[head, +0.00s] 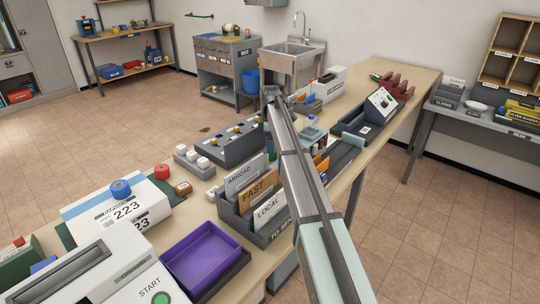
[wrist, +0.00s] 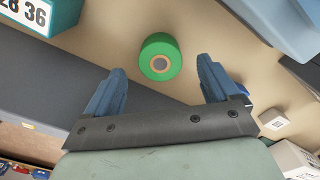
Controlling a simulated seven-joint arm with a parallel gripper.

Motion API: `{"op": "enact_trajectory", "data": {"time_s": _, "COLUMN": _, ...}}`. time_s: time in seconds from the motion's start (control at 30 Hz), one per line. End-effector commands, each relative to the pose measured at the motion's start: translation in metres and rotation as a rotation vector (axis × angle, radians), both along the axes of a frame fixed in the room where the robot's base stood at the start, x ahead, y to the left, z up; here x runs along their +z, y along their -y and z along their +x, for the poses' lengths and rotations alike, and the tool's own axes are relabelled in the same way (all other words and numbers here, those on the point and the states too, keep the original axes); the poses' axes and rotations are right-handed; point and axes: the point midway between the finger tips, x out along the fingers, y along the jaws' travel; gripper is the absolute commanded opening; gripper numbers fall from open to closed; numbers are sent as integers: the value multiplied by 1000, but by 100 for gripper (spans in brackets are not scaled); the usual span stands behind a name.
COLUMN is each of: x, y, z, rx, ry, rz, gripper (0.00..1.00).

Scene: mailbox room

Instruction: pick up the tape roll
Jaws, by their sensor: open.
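A green tape roll (wrist: 161,45) with a pale core lies on the tan bench top in the wrist view. It is ahead of my gripper (wrist: 165,82), roughly centred between the two blue fingers. The fingers are spread wide with nothing between them, and the roll is apart from them. In the head view my arm reaches across the bench to its far part, and the gripper end (head: 272,92) is small there. I cannot make out the tape roll in the head view.
In the wrist view, a teal box (wrist: 45,12) with printed numbers stands at upper left, a blue object (wrist: 285,22) at upper right, and a small pale block (wrist: 273,120) at right. In the head view, a letter sorter (head: 262,228) and a knobbed grey panel (head: 232,140) stand beside my arm.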

Motion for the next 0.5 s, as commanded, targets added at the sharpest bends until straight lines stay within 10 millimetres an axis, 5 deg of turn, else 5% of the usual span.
{"op": "enact_trajectory", "data": {"time_s": 0.3, "x": -39, "y": 1, "z": -1, "rx": 0, "ry": -1, "rz": 0, "gripper": 89}}
{"op": "enact_trajectory", "data": {"time_s": 0.5, "x": -42, "y": 1, "z": 0, "rx": 0, "ry": 1, "rz": 0, "gripper": 89}}
